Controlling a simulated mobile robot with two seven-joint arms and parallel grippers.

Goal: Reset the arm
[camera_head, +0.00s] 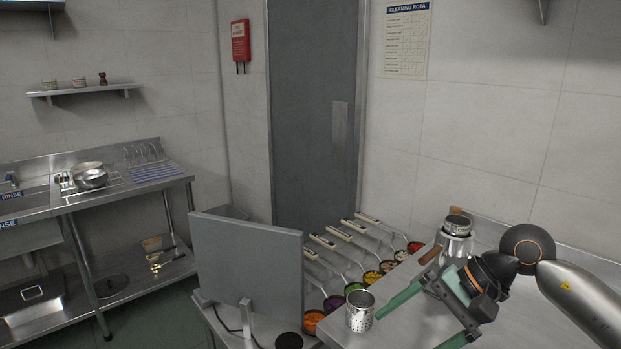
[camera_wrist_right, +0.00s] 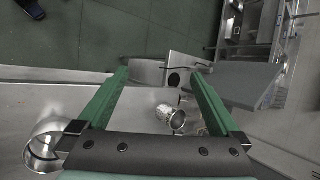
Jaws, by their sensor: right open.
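My right gripper (camera_head: 410,332) reaches in from the right above the steel counter. Its two green fingers are spread wide with nothing between them, and they also show apart in the right wrist view (camera_wrist_right: 160,73). A perforated steel cup (camera_head: 360,312) stands upright on the counter just beyond and left of the fingertips, apart from them as far as I can tell. The cup shows in the right wrist view (camera_wrist_right: 172,119) below the space between the fingers. A taller steel container (camera_head: 455,240) stands behind the gripper, partly hidden by it. My left gripper is not in view.
A grey upright panel (camera_head: 247,270) stands left of the counter. A sink bench (camera_head: 120,188) with bowls is at far left. A grey door (camera_head: 313,110) is behind.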

